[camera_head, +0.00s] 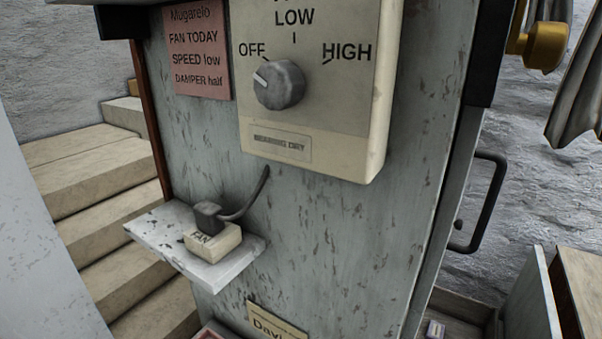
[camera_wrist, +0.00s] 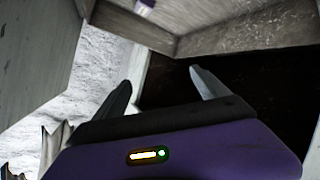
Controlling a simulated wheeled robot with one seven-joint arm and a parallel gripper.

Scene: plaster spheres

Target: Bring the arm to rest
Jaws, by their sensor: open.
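My gripper (camera_wrist: 160,84) shows in the wrist view, with its two dark fingers spread apart and nothing between them. A purple housing with a small lit indicator is behind the fingers. The fingers point toward a dark opening and pale panels. No part of my arm is clearly seen in the head view.
In the head view, a cream control box (camera_head: 345,120) with a grey knob (camera_head: 279,85) is on a worn panel. A small shelf (camera_head: 215,268) holds a FAN plug block (camera_head: 213,240). Steps (camera_head: 90,180) lie left; a black handle (camera_head: 488,200) and open boxes lie right.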

